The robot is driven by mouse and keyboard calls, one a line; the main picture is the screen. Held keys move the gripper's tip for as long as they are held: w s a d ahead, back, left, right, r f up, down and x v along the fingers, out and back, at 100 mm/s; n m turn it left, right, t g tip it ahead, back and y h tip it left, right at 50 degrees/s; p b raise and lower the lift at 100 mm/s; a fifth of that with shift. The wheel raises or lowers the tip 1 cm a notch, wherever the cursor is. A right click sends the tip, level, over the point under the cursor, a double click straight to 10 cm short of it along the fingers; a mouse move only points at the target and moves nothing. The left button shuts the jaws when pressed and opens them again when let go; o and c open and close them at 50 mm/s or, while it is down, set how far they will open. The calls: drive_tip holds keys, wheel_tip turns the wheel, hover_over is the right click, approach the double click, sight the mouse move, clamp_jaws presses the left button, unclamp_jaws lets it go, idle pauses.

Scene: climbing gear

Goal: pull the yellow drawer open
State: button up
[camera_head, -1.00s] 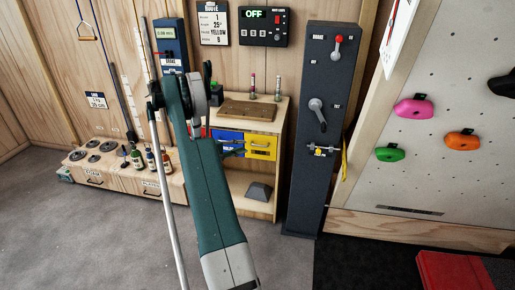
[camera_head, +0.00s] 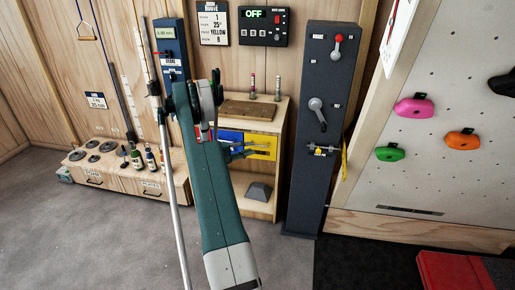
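The yellow drawer (camera_head: 266,141) is in the wooden cabinet, right of a blue drawer (camera_head: 228,136). Its front looks flush with the cabinet, and its handle is partly hidden. My gripper (camera_head: 250,151) is in front of the yellow drawer's left and lower part, at about handle height. Its two thin fingers look apart, with nothing visible between them. I cannot tell whether they touch the handle. My green arm covers part of the blue drawer and the cabinet's left side.
A dark grey post (camera_head: 322,180) with levers stands close on the cabinet's right. A grey wedge (camera_head: 259,190) sits on the shelf below the drawers. A low wooden bench (camera_head: 120,177) with weights and bottles is at the left. Grey floor in front is clear.

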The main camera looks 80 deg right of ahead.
drive_tip(key=b+x, duration=0.1)
drive_tip(key=x, duration=0.5)
idle(0.3)
clamp_jaws()
